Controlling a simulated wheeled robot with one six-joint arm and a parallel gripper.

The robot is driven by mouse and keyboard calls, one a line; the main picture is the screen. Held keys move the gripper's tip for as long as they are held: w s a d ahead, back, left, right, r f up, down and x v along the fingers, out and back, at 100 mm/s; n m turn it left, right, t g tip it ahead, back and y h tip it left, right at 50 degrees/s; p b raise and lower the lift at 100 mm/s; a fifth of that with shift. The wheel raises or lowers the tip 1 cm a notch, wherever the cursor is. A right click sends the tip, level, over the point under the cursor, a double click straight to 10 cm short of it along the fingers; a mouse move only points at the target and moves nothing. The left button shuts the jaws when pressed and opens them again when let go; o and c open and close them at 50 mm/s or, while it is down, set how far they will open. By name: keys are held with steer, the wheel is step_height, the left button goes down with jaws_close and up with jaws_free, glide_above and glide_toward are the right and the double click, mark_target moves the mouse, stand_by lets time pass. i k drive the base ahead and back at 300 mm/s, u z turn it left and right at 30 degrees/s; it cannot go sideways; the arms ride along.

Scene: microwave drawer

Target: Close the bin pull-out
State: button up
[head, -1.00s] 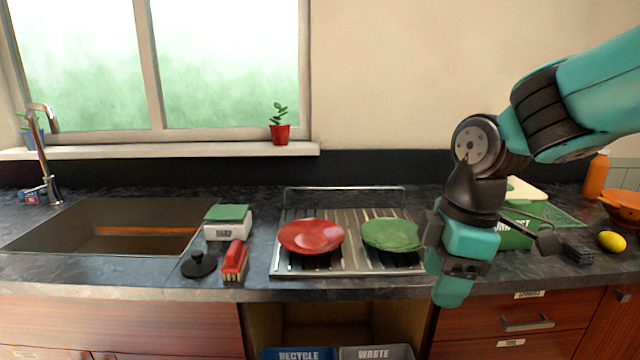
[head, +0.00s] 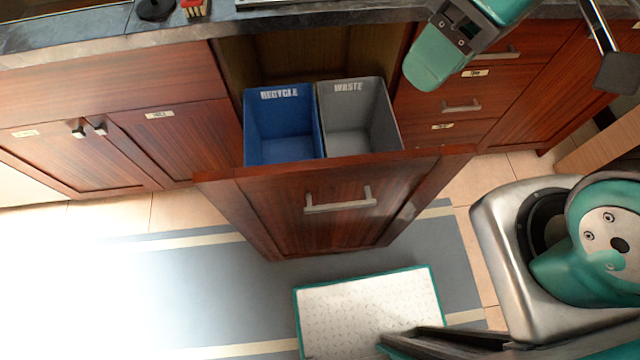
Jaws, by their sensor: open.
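The bin pull-out stands out from the cabinet under the counter in the head view. Its wooden front panel (head: 290,208) has a metal bar handle (head: 340,200). Behind the panel sit a blue bin marked RECYCLE (head: 283,148) and a grey bin marked WASTE (head: 358,132). Both bins look empty. My gripper (head: 436,62) is at the top of the picture, above and to the right of the bins, in front of the drawers. It is open and apart from the pull-out. Part of it is cut off by the picture's top edge.
Closed drawers (head: 462,107) are right of the pull-out, and closed cabinet doors (head: 175,140) are left. The counter edge (head: 110,40) runs along the top.

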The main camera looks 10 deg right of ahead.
mark_target(335, 174)
steer(key=u, duration=0.4)
steer(key=k, duration=1.4)
steer(key=z, duration=0.45)
